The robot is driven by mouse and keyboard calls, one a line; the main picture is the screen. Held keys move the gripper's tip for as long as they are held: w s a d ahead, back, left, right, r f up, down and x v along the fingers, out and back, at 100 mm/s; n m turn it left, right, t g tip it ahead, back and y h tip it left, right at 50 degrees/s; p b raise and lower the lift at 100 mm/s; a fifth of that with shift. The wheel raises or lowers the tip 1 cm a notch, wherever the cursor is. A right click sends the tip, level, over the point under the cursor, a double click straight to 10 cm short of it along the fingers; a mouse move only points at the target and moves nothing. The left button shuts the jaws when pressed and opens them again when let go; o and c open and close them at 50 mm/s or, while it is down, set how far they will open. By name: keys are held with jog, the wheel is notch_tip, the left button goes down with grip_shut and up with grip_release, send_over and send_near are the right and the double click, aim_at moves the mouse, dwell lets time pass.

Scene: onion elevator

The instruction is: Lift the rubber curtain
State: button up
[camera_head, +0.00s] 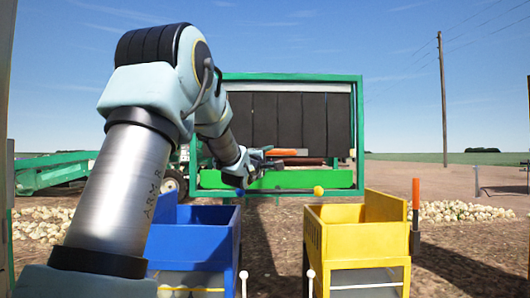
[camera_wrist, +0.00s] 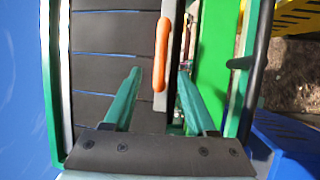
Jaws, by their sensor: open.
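The rubber curtain (camera_head: 290,118) is a row of black strips hanging in a green frame. It also shows in the wrist view (camera_wrist: 112,62), at left and centre, with thin blue gaps between strips. An orange bar (camera_head: 288,152) runs along the curtain's lower edge. My gripper (camera_head: 262,160) is at the left part of that lower edge. In the wrist view my gripper (camera_wrist: 158,78) is open, with one green finger on each side of the line of the orange bar (camera_wrist: 161,55). I cannot tell whether the fingers touch anything.
A green beam (camera_head: 300,179) runs below the curtain. A blue bin (camera_head: 192,244) stands front left and a yellow bin (camera_head: 357,242) front right. A thin dark rod (camera_head: 285,191) with a yellow ball lies above the gap between them. A black rail (camera_wrist: 257,72) is right of the gripper.

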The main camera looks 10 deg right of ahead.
aim_at(277, 153)
jog(key=p+x, duration=0.1)
jog(key=x, duration=0.9)
jog(key=shift+f, duration=0.1)
grip_shut()
dwell(1.2)
